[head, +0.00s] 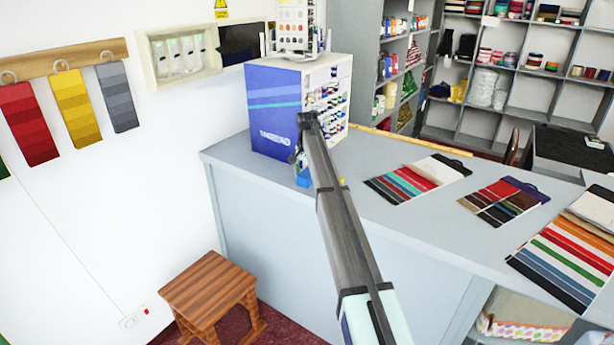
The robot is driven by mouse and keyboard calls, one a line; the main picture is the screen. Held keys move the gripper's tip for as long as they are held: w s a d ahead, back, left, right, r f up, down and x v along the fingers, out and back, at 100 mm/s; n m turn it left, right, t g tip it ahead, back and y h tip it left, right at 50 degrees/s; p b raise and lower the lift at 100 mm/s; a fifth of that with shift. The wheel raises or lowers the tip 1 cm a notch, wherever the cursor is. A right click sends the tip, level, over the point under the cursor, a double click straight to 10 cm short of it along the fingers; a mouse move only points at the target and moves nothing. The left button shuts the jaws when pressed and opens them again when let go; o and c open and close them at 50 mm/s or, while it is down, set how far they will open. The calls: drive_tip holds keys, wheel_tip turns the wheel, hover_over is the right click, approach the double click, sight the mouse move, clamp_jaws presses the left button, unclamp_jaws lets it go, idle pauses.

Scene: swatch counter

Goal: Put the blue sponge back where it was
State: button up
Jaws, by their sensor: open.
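A small blue block, which looks like the blue sponge (304,180), shows on the counter (240,160) near its back left, in front of the blue-and-white display box. My gripper (301,169) points down right above the sponge. It is open. The fingers look close to the sponge or touching it, but at this size I cannot tell whether they are around it. My own arm covers the counter just to the right of it.
The blue display box (272,108) stands close behind my gripper. A small yellow thing (343,182) shows beside my arm. Fabric swatch cards (407,182) lie on the counter to the right. A wooden stool (208,289) stands on the floor in front.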

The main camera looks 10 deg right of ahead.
sight(307, 172)
drive_tip(key=shift+f, duration=0.15)
wheel_tip(307, 172, up, 18)
drive_tip(key=b, duration=0.5)
drive_tip(key=shift+w+f, duration=0.2)
drive_tip(key=shift+w, duration=0.05)
